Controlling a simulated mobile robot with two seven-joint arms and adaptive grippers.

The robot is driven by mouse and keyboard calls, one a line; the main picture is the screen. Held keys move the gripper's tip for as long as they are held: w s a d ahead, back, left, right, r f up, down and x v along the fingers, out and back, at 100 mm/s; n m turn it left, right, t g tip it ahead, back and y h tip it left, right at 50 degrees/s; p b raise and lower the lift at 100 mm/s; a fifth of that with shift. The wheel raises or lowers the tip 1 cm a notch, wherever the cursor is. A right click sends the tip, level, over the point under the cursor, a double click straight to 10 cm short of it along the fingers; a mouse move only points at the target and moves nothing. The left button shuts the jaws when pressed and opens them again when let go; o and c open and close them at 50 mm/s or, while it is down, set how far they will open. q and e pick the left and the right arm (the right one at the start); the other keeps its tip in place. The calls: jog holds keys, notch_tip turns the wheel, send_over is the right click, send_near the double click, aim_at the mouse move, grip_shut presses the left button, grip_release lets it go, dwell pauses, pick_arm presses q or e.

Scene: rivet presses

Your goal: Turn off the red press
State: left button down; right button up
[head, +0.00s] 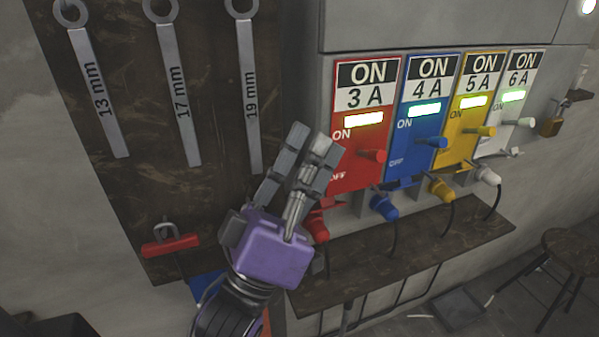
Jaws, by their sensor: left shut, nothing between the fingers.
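The red switch panel (361,117), marked ON and 3 A, is leftmost in a row on the grey cabinet. A red plug (317,228) below the panel is partly hidden by the gripper. The red press itself cannot be made out. My right gripper is not in view.
Blue (425,112), yellow (470,105) and white (511,98) panels stand to the right, all lit green, with levers and plugs. A wooden shelf (420,245) runs below. Wrenches hang on a board (215,100) at left. A stool (575,250) stands at right.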

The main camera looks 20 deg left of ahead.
aim_at(371, 156)
pick_arm(q)
jog(key=p+x, duration=0.1)
jog(key=x, duration=0.3)
jog(key=shift+s+r, duration=0.1)
jog(key=shift+r, duration=0.15)
jog(key=f, duration=0.1)
jog(key=d+f, duration=0.2)
jog(key=shift+d+f, duration=0.25)
jog(key=shift+f, duration=0.15)
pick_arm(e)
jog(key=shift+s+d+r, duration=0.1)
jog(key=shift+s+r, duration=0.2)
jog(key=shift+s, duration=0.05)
pick_arm(q)
jog(key=shift+f+m+h+b, duration=0.15)
jog(key=shift+m+h+b, duration=0.25)
jog(key=shift+m+h, duration=0.2)
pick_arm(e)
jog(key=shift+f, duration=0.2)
pick_arm(q)
jog(key=shift+m+h, duration=0.4)
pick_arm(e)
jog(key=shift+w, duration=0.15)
